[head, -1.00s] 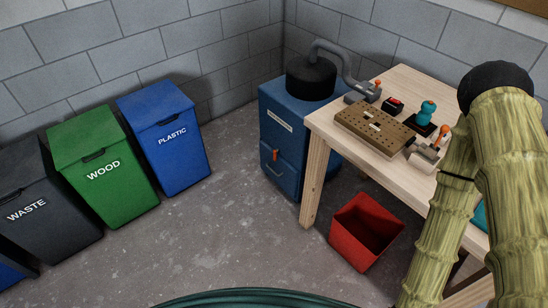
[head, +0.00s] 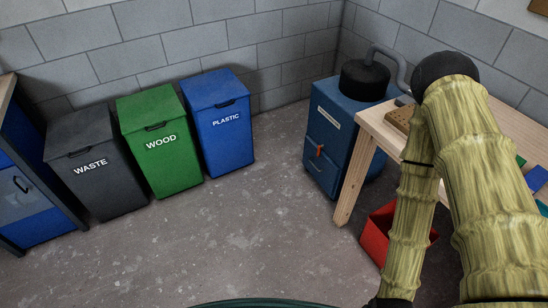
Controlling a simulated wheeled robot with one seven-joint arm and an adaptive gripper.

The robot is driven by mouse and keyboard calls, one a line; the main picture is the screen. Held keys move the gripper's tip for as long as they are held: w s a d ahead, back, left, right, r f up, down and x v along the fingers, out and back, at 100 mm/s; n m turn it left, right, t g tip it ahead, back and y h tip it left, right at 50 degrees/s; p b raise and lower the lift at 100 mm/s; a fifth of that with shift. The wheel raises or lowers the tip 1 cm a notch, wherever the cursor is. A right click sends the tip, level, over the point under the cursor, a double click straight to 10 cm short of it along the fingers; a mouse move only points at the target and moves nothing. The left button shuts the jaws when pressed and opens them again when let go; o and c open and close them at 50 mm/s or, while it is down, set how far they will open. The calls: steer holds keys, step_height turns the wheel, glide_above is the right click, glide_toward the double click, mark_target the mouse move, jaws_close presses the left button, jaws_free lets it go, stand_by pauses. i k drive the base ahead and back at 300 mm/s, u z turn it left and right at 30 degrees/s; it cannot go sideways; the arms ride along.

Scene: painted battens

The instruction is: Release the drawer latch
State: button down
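A blue cabinet (head: 343,126) stands in the back corner with a black round drum (head: 363,78) and a grey pipe on top. On its lower front is a drawer (head: 320,170) with a small orange latch (head: 320,150), upright at the drawer's upper edge. The drawer looks closed. My arm's bamboo-patterned links fill the right side, well to the right of the latch. My gripper is not in view.
A wooden workbench (head: 366,124) stands right of the cabinet, with a red bin (head: 374,240) by its leg. Grey WASTE (head: 95,170), green WOOD (head: 160,150) and blue PLASTIC (head: 218,130) bins line the left wall. Open floor lies between.

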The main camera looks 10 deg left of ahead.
mark_target(320, 147)
steer(key=u, duration=0.25)
steer(key=k, duration=0.25)
steer(key=u, duration=0.95)
steer(key=i, duration=0.8)
steer(key=u, duration=0.65)
steer(key=i, duration=1.2)
steer(key=z, duration=1.2)
steer(key=i, duration=0.75)
steer(key=z, duration=0.75)
